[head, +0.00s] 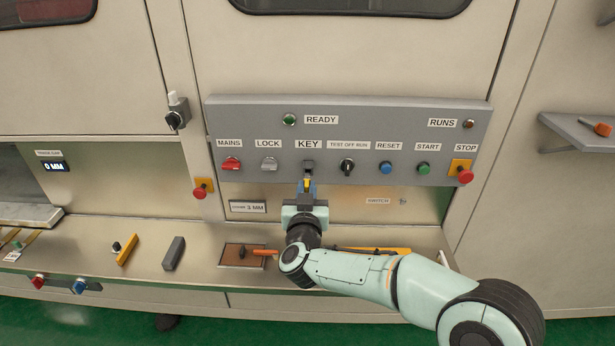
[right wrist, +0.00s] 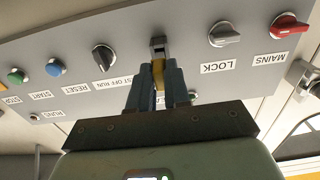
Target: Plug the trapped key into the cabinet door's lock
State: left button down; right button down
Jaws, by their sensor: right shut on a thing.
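My right gripper (head: 307,188) is in front of the grey control panel, just below the KEY label. It is shut on a small yellow key (right wrist: 158,70), which also shows between the fingers in the head view. The key's far end meets the dark KEY socket (right wrist: 158,44) on the panel; I cannot tell how deep it sits. The socket (head: 308,166) shows above the fingers in the head view. A dark round lock with a pale upper part (head: 176,116) sits at the edge of the upper left cabinet door (head: 85,85). My left gripper is not in view.
The panel (head: 260,112) carries the red MAINS switch (head: 231,163), the LOCK switch (head: 269,163) and several buttons. A red stop button (head: 202,189) stands out left below it. The ledge holds a grey block (head: 174,253) and a brown board (head: 232,257).

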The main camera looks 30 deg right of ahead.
jog(key=shift+v, duration=1.05)
